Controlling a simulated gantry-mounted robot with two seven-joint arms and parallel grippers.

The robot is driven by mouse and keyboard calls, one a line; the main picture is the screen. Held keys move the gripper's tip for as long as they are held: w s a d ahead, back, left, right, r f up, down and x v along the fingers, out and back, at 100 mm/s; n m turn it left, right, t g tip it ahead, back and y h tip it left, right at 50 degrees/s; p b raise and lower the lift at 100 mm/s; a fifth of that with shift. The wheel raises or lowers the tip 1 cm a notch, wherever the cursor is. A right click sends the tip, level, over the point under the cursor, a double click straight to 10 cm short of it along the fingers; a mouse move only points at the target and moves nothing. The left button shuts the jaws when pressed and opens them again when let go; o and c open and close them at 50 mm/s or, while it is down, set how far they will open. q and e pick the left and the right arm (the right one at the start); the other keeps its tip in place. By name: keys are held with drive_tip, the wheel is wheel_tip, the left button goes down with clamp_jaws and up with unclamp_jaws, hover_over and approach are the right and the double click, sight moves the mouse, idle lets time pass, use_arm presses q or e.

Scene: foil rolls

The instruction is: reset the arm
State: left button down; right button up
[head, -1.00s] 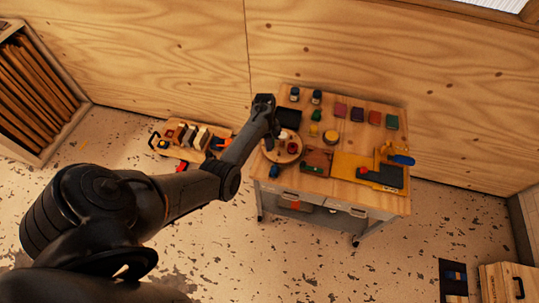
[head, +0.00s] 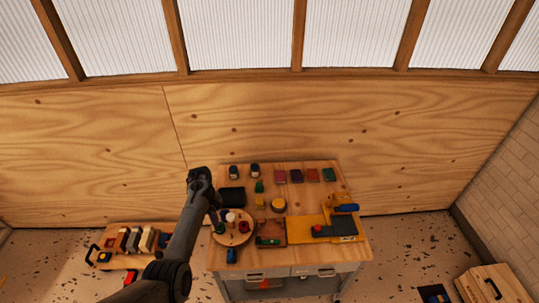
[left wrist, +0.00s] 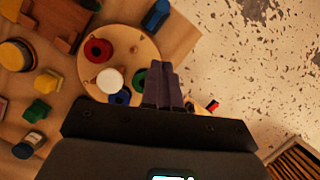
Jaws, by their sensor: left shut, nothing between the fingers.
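My left gripper (head: 211,207) is at the left side of the workbench, beside a round wooden board. In the left wrist view its two dark fingers (left wrist: 162,72) are together with nothing between them, over the board's edge. The round board (head: 234,242) carries small spools or rolls: a red one (left wrist: 98,50), a white one (left wrist: 110,80), a blue one (left wrist: 120,96) and a green one (left wrist: 140,80). In the head view my arm partly covers the board's left side. My right gripper is not in view.
The workbench (head: 300,205) also holds a dark box (head: 232,197), several small coloured blocks and a yellow tray (head: 309,237). A low wooden stand (head: 120,262) with upright slabs is at left. A wooden case (head: 492,285) lies at lower right.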

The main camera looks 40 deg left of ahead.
use_arm(q)
drive_tip(key=s+d+f+m+g+y, duration=0.1)
drive_tip(key=s+d+f+g, duration=0.1)
drive_tip(key=s+f, duration=0.6)
drive_tip(key=s+d+f+m+g+y, duration=0.2)
drive_tip(key=s+d+f, duration=0.15)
drive_tip(key=s, duration=0.95)
drive_tip(key=s+d+r+m+t+y, duration=0.1)
drive_tip(key=s+d+r+m, duration=0.1)
drive_tip(key=d+m, duration=0.35)
drive_tip(key=s+d+r+m+t+y, duration=0.1)
drive_tip(key=s+d+r+m, duration=0.1)
drive_tip(key=d, duration=0.6)
drive_tip(key=w+d+r+m+t+h, duration=0.1)
drive_tip(key=w+d+r+m+t, duration=0.15)
drive_tip(key=d+r, duration=0.45)
drive_tip(key=w+d+r+m+t+h, duration=0.1)
drive_tip(key=w+d+r+m+t, duration=0.25)
drive_tip(key=r, duration=0.55)
wheel_tip(320, 180, up, 23)
drive_tip(key=d+p, duration=0.1)
drive_tip(key=p, duration=2.1)
drive_tip(key=shift+d+f+t, duration=0.15)
drive_tip(key=shift+d+t, duration=0.15)
drive_tip(key=shift+t, duration=0.1)
drive_tip(key=shift+n, duration=0.25)
